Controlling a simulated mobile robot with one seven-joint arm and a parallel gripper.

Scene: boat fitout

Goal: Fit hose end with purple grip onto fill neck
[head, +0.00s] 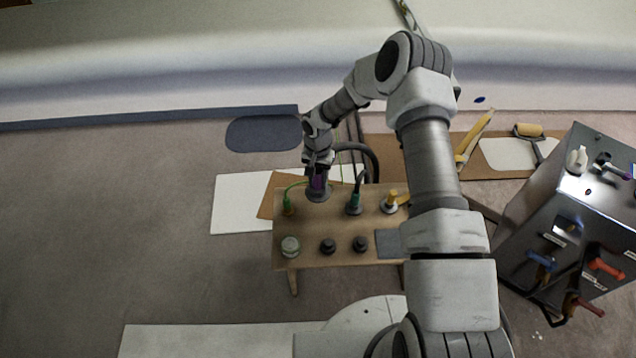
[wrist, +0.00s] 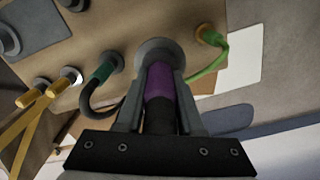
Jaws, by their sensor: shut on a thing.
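My gripper (head: 318,172) points down over the back left part of a small wooden bench. It is shut on the hose end with the purple grip (wrist: 160,82), which also shows between the fingers in the head view (head: 319,181). Its dark hose (head: 362,150) loops out to the right. A grey round fitting (wrist: 163,50), seemingly the fill neck, lies straight beyond the purple grip and in line with it. It shows under the gripper in the head view (head: 318,194). The fingers and grip cover its middle, so I cannot tell whether the hose end is seated.
On the bench (head: 310,222), a green-hosed yellow fitting (head: 288,208) stands left of the fitting, and a green-gripped hose end (head: 354,204) and yellow one (head: 392,200) stand right. Several caps (head: 290,246) line the front. A dark cabinet (head: 545,215) stands at right.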

